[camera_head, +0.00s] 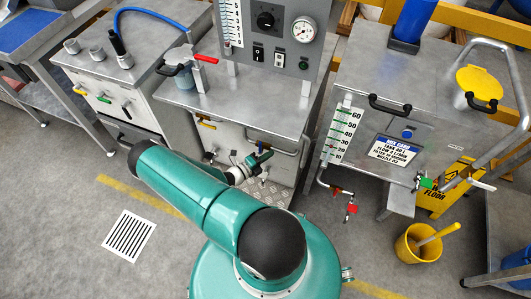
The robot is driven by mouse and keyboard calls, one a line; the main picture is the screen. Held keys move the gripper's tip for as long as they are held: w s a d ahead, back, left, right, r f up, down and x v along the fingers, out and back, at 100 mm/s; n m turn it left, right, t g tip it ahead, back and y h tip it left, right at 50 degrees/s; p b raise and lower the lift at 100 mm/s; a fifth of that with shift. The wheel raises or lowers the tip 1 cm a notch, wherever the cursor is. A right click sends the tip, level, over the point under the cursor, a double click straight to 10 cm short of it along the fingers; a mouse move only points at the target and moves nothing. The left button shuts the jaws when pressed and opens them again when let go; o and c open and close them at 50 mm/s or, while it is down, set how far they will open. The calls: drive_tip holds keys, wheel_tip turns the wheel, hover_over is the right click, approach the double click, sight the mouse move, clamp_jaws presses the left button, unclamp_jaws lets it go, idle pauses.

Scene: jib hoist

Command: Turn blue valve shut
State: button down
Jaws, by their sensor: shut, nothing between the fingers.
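No valve with a clearly blue handle can be made out. A small round blue disc (407,134) shows on the front of the right steel tank; I cannot tell whether it is a valve. Small valves with a red handle (351,209) and a green handle (426,183) sit low on that tank's piping. My gripper (262,156) is small in the picture, low before the front of the middle steel cabinet (190,98). It is shut, with nothing seen between its fingers. Whatever lies right behind it is hidden, and my arm covers part of the floor and cabinet front.
A blue hose (150,12) arches over the left cabinet. A gauge panel (270,40) stands on the middle cabinet. A floor grate (129,234) lies at the left on open floor.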

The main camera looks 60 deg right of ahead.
drive_tip(key=v, duration=1)
drive_tip(key=shift+w, duration=0.15)
drive_tip(key=w+a+r+m+t+y, duration=0.1)
drive_tip(key=w+a+r+m+y, duration=0.35)
drive_tip(key=r, duration=0.55)
drive_tip(key=w+a+r+m+y, duration=0.25)
drive_tip(key=a+r+m, duration=0.25)
drive_tip(key=r+m, duration=0.4)
drive_tip(key=w+a+r+m+t+y, duration=0.1)
drive_tip(key=w+a+r+m+y, duration=0.3)
drive_tip(key=r, duration=0.7)
drive_tip(key=s+a+r+m+t+y, duration=0.1)
drive_tip(key=s+a+r+m+t, duration=0.2)
drive_tip(key=r, duration=0.5)
drive_tip(key=s+a+r+m+t+y, duration=0.2)
drive_tip(key=s+a+r+m+t, duration=0.1)
drive_tip(key=a+r, duration=0.5)
drive_tip(key=s+a+r+m+t+y, duration=0.2)
drive_tip(key=s+a+r+m+t, duration=0.2)
drive_tip(key=r+m, duration=0.3)
drive_tip(key=shift+s+a+r, duration=0.65)
drive_tip(key=shift+s+r, duration=0.1)
drive_tip(key=shift+s, duration=0.15)
